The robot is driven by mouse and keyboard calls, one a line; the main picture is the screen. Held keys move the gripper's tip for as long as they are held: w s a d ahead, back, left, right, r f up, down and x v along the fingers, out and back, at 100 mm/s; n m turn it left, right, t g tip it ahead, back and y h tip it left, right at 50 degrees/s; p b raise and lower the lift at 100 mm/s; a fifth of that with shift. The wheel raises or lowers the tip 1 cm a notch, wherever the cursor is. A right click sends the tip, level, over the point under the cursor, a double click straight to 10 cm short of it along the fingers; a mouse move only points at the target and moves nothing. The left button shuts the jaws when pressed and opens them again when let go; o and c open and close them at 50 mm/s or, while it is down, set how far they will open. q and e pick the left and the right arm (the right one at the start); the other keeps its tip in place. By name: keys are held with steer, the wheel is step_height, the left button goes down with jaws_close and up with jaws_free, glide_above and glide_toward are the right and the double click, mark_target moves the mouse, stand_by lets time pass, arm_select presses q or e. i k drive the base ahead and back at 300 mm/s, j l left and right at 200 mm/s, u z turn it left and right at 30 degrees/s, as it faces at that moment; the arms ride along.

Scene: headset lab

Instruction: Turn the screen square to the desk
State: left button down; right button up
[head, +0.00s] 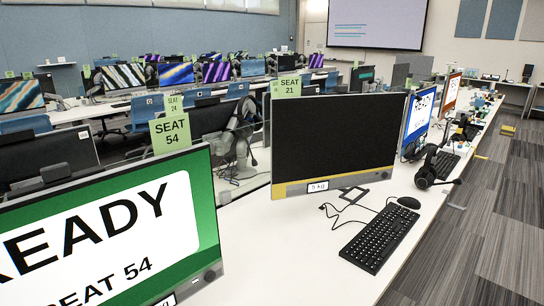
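The screen with the SEAT 21 tag is a dark, blank monitor (335,135) with a yellow strip along its bottom edge, standing upright on the white desk (285,265). A small label (318,186) on the strip seems to read "5 kg". Its left edge looks nearer to me than its right edge. It faces more toward me than the blue-framed screen (418,120) behind it, so it looks angled to the desk's long edge. Part of its stand foot (352,194) shows below it. Neither of my grippers is in view.
A keyboard (380,237), a mouse (409,202) and a headset (434,168) lie on the desk right of the screen, with a loose cable. A green SEAT 54 screen (110,240) stands at front left.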

mark_target(318, 144)
steer(key=l+u, duration=0.1)
steer(key=u, duration=0.45)
steer(key=l+u, duration=0.45)
steer(key=l, duration=0.55)
steer(key=l+u, duration=0.45)
steer(key=l, duration=0.6)
